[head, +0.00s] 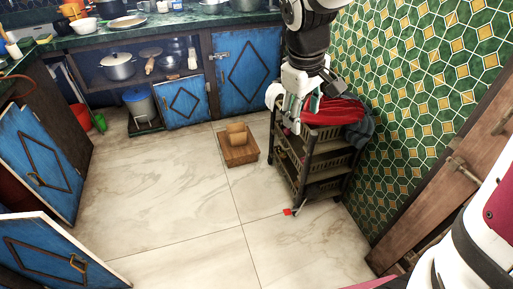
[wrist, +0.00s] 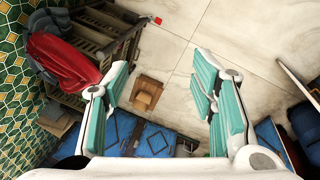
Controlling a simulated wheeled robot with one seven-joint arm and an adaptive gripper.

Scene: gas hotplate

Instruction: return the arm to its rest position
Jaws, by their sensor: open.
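My arm (head: 308,40) hangs down from the top of the head view, to the right of the middle. My gripper (head: 300,112) is at its lower end, in front of a dark shelf rack with a red cloth on top. In the wrist view my gripper (wrist: 160,75) shows two teal-padded fingers spread wide apart. Nothing is between them but the view of the floor and a wooden box beyond. Whether the gripper touches the rack or cloth is unclear; in the wrist view they lie to the left of the fingers.
The rack (head: 310,165) carries the red cloth (head: 335,111) beside the tiled wall (head: 420,90). A small wooden box (head: 238,152) and a red item (head: 287,212) lie on the floor. Blue cabinets (head: 247,70) stand behind. Open floor (head: 180,220) lies left and in front.

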